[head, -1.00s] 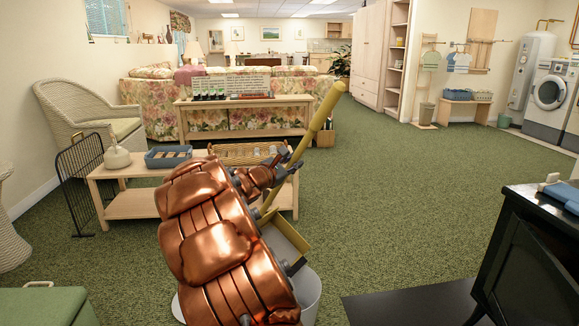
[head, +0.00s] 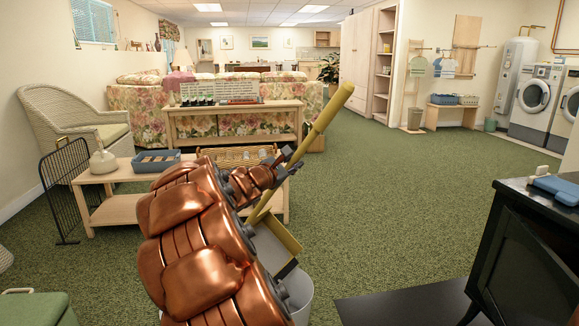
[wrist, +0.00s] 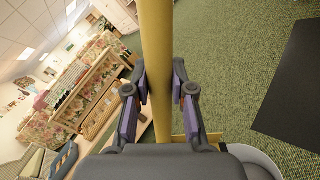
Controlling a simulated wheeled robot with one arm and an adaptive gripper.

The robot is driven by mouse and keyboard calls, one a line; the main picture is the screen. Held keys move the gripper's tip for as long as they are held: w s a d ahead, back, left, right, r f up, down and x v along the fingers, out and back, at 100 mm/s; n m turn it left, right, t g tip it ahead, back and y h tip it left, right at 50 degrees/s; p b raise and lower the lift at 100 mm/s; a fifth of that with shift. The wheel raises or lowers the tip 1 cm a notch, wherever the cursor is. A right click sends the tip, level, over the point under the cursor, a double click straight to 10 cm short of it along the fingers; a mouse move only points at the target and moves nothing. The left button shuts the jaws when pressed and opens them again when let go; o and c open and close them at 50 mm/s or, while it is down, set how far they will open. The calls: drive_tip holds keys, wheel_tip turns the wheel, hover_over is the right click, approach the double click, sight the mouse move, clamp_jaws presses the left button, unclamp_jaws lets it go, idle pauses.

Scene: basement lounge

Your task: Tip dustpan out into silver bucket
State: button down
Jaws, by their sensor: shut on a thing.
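The dustpan has a long yellow handle (head: 328,108) and a yellow-edged pan (head: 280,236), tilted down toward the bucket in the head view. My gripper (head: 283,163) is shut on the handle. In the wrist view my gripper (wrist: 160,92) has a finger on each side of the yellow handle (wrist: 156,45). The silver bucket (head: 300,296) stands on the floor just below the pan, partly hidden by my copper arm. Its pale rim (wrist: 262,158) shows at the lower right of the wrist view. I cannot see the pan's contents or inside the bucket.
A low wooden table (head: 112,209) with a blue bin (head: 156,160) and a wicker basket stands behind my arm. A black metal rack (head: 65,190) is left of it. A black stove-like cabinet (head: 520,240) stands at right beside a dark mat (head: 410,308). Green carpet (head: 390,200) between is clear.

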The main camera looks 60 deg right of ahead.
drive_tip(key=s+f+m+b, duration=0.1)
drive_tip(key=s+b, duration=0.2)
drive_tip(key=s, duration=0.3)
drive_tip(key=s+a+f+m+b, duration=0.1)
drive_tip(key=s+f+m+b, duration=0.1)
drive_tip(key=s, duration=0.4)
drive_tip(key=shift+s+b, duration=0.25)
drive_tip(key=shift+b, duration=0.45)
idle(1.3)
drive_tip(key=shift+a+f, duration=0.1)
idle(1.6)
